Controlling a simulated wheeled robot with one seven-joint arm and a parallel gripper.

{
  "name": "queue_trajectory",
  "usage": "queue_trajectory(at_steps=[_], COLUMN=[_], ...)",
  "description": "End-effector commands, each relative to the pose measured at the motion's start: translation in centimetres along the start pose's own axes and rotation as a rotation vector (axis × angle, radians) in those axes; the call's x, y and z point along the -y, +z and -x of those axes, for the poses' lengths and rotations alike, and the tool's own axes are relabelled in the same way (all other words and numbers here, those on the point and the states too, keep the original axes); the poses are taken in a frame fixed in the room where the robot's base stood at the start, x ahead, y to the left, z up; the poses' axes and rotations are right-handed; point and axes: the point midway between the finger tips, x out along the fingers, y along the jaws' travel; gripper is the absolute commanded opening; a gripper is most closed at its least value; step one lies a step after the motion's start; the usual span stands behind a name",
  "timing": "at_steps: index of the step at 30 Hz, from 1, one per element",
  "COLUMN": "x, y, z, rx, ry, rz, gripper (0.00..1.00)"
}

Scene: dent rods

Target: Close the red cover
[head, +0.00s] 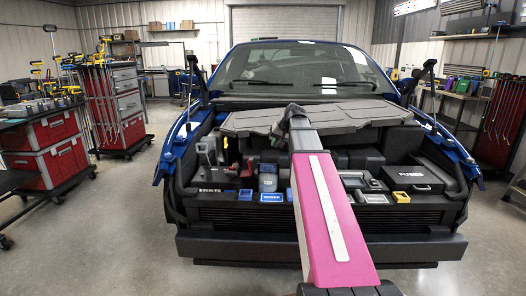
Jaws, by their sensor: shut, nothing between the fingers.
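My arm reaches forward over the open engine bay of a blue car. My gripper (276,135) is small and dark at the arm's far end, bent down and to the left over the bay. It looks shut and empty. A small reddish part (247,168) shows among the dark parts below and left of my gripper. It may be the red cover, but it is too small to tell whether it stands open. My arm hides the middle of the bay.
A large dark grey panel (365,115) lies across the back of the bay. Red tool cabinets (52,160) stand left. The floor beside the car is clear.

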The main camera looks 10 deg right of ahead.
Motion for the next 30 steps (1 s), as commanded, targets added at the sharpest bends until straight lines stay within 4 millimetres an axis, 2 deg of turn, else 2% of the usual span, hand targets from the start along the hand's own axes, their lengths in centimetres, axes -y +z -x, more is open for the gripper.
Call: queue_trajectory(at_steps=[5, 18, 24, 30], x=[0.0, 0.2, 2.5, 3.2], y=[0.0, 0.0, 0.2, 0.3], z=[-2.3, -10.1, -11.4, -11.9], rx=[0.002, 0.002, 0.0, 0.0], ry=[0.0, 0.0, 0.0, 0.0], rz=[0.0, 0.0, 0.001, 0.001], gripper=[0.0, 0.0, 0.0, 0.0])
